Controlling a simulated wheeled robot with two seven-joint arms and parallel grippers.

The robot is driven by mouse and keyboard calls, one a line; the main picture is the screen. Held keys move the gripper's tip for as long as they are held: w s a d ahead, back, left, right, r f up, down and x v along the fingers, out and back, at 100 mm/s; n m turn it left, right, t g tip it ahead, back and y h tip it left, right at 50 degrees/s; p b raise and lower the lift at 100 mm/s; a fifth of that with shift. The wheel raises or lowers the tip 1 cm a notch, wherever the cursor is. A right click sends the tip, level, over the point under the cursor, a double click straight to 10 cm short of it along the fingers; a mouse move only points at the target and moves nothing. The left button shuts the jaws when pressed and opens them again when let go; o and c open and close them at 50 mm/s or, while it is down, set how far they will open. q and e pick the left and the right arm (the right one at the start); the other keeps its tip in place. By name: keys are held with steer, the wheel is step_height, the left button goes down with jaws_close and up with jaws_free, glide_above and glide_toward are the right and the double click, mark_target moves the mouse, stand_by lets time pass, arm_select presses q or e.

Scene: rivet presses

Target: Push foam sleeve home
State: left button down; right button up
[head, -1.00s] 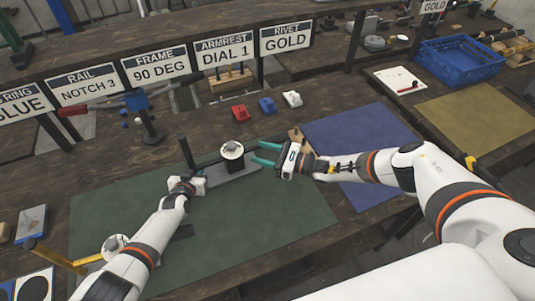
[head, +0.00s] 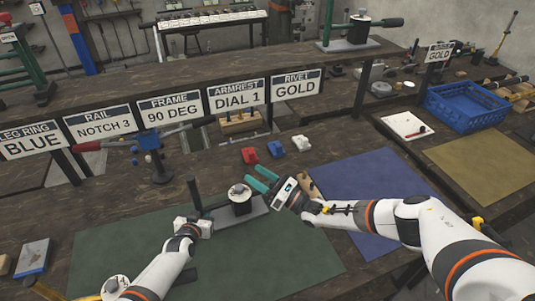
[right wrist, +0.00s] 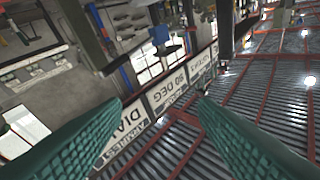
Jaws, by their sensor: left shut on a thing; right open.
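A press-like fixture with a grey base (head: 257,207), a black drum with a pale round top (head: 240,194) and a dark upright post (head: 194,194) stands on the green mat (head: 270,262). My left gripper (head: 197,221) is shut at the fixture's left end, by the foot of the post; its fingertips and exact grip are hidden. My right gripper (head: 262,179) is open, its teal fingers just right of and above the drum, with nothing between them. The fingers also show spread and empty in the right wrist view (right wrist: 160,110). I cannot make out a foam sleeve for certain.
A sign rail (head: 170,107) runs further back. The blue mat (head: 370,180) is mostly clear; a blue crate (head: 466,106) stands far right.

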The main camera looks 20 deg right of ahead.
steer(key=w+a+r+m+t+h, duration=0.2)
steer(key=w+r+m+t+h, duration=0.25)
steer(key=r+m+t, duration=0.4)
steer(key=w+d+r+m+g+h, duration=0.1)
steer(key=d+r+m+g+h, duration=0.2)
steer(key=m+h, duration=1)
steer(key=w+d+r+m+g+h, duration=0.2)
steer(key=d+r+m+h, duration=0.25)
steer(key=m+h, duration=0.9)
steer(key=s+d+f+m+g+y, duration=0.1)
steer(key=d+f+m+g+y, duration=0.15)
steer(key=m+g, duration=0.4)
steer(key=s+d+f+m+g+y, duration=0.1)
steer(key=f+m+g+y, duration=0.25)
steer(key=m, duration=0.65)
steer(key=s+a+f+m+g+y, duration=0.2)
steer(key=f+m+g+y, duration=0.1)
steer(key=f+m, duration=0.15)
steer(key=s+a+f+m+g+y, duration=0.1)
steer(key=s+f+m+g+y, duration=0.15)
steer(key=f, duration=0.35)
steer(key=shift+y, duration=0.35)
steer(key=x, duration=1.1)
steer(key=shift+w+a+f, duration=0.1)
steer(key=shift+a+f, duration=0.05)
steer(key=shift+f, duration=0.05)
steer(key=shift+c, duration=0.2)
